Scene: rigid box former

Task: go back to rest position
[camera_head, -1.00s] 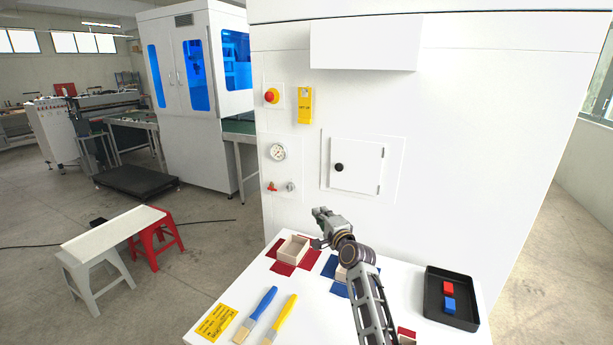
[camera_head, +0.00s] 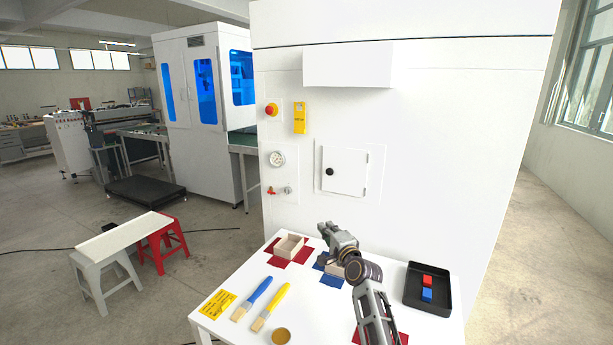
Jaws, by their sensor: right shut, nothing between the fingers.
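My right gripper (camera_head: 323,230) is shut and empty. It is raised over the back of the white table (camera_head: 225,313), its tip just right of the open box on the red cross-shaped sheet. My left gripper is not in view. The open pale box (camera_head: 289,247) stands on the red sheet (camera_head: 275,255). A second pale box (camera_head: 334,270) on a blue sheet (camera_head: 329,280) is partly hidden by my right arm.
A blue brush (camera_head: 257,291) and a yellow brush (camera_head: 276,301) lie at front left beside a yellow card (camera_head: 217,304). A round tin (camera_head: 281,337) stands at the front. A black tray (camera_head: 443,300) holds a red and a blue block. The white machine (camera_head: 440,150) rises behind.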

